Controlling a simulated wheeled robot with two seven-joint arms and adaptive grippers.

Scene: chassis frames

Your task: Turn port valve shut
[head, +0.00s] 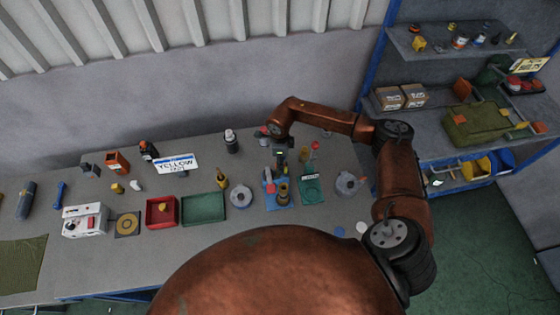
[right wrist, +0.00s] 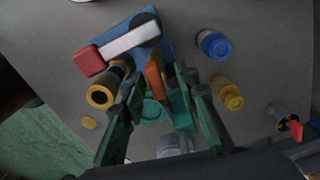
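A blue valve base (head: 280,201) sits on the grey bench below my right gripper (head: 280,158). In the right wrist view the blue base (right wrist: 158,28) carries a white lever (right wrist: 130,41) with a red end and a brass ring-shaped port (right wrist: 101,95). An orange handle-like part (right wrist: 154,76) shows between the fingers of my right gripper (right wrist: 152,85). The fingers are spread, with gaps visible beside the orange part; contact cannot be made out. Which part is the port valve is not clear. My left gripper is not in view.
A teal board (head: 311,190) lies right of the base, with a silver round part (head: 347,184) beyond it. A green tray (head: 203,209) and red bin (head: 162,212) stand to the left. Blue (right wrist: 213,44) and yellow (right wrist: 228,94) cylinders show near the fingers.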

